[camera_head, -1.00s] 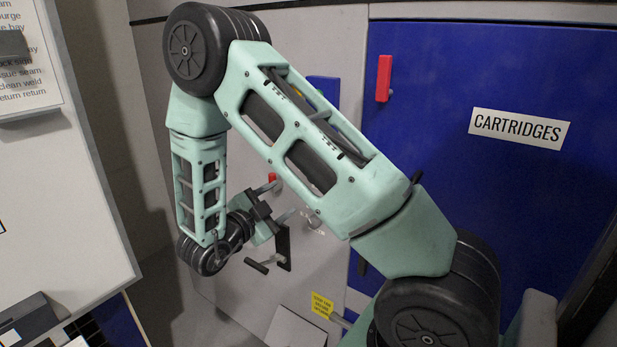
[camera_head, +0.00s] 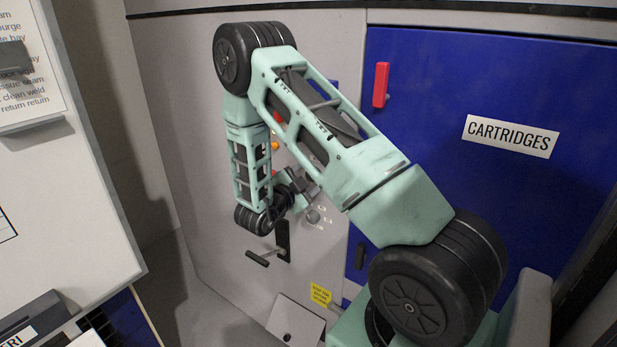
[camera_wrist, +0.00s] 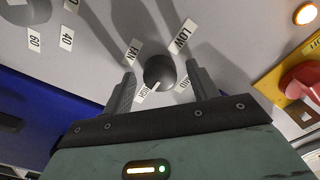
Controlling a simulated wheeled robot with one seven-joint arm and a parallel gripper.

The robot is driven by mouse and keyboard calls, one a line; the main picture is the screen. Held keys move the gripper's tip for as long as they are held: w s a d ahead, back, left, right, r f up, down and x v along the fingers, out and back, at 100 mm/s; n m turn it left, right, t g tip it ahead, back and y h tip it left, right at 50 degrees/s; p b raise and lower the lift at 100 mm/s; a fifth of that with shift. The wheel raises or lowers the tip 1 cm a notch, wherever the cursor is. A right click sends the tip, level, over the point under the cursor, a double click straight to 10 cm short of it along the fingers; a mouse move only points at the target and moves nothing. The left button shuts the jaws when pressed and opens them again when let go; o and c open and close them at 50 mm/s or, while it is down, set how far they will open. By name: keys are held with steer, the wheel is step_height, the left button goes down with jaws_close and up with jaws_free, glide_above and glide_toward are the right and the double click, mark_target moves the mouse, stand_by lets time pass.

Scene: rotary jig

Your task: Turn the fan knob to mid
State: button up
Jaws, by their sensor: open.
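The fan knob (camera_wrist: 159,71) is a dark grey round knob on a light grey panel in the wrist view. Labels FAN, LOW, MID and one partly covered label that looks like HIGH surround it. My gripper (camera_wrist: 161,74) is open, with one finger on each side of the knob. I cannot tell whether the fingers touch it. In the head view my gripper (camera_head: 304,192) is at the panel, and the fan knob is hidden behind the arm.
In the wrist view, a red knob (camera_wrist: 302,84) on a yellow plate and a lit amber lamp (camera_wrist: 306,14) are at the right. Another dial (camera_wrist: 25,10), marked 40 and 60, is at upper left. In the head view, a black lever (camera_head: 283,241) sits below, and a blue CARTRIDGES door (camera_head: 470,200) stands right.

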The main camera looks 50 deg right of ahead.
steer(key=c, duration=1)
steer(key=shift+n, duration=0.4)
steer(key=n, duration=0.3)
steer(key=shift+a+n+b, duration=0.1)
steer(key=shift+n+b, duration=0.2)
steer(key=shift+b, duration=0.1)
steer(key=n, duration=0.4)
steer(key=shift+n, duration=0.3)
steer(key=n+p, duration=0.1)
steer(key=n, duration=0.4)
steer(key=shift+p, duration=0.3)
steer(key=shift+n+p, duration=0.45)
steer(key=shift+n, duration=1.35)
steer(key=shift+f+n, duration=0.1)
steer(key=shift+n, duration=0.2)
